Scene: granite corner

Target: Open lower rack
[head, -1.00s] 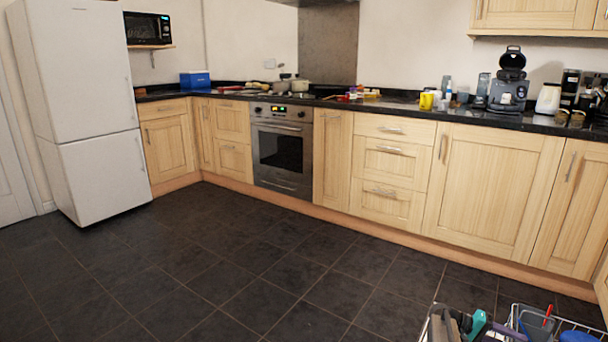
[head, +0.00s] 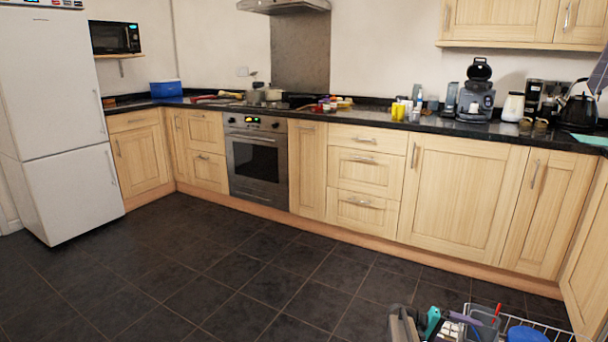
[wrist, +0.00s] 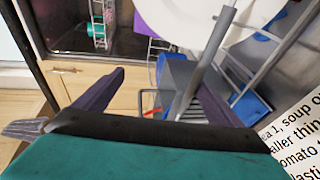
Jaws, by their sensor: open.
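A wire rack (head: 562,328) shows at the bottom right of the head view, with a grey basket (head: 482,322) and a blue item (head: 527,333) in it. The wrist view shows white rack wires (wrist: 152,50), the grey basket (wrist: 180,78), a large white round item and blue pieces. I cannot tell for sure which rack level these wires belong to. My gripper (wrist: 157,88) has its two dark fingers spread apart, with the basket seen beyond and between them. Its teal part shows beside the rack in the head view (head: 432,321). Nothing is visibly held.
Wooden cabinets (head: 462,190), an oven (head: 257,165) and a white fridge (head: 65,120) line the walls. The dark tiled floor (head: 200,285) is clear. In the wrist view, a cloth with printed text (wrist: 298,130) is at the right and a wooden front with a handle (wrist: 85,78) at the left.

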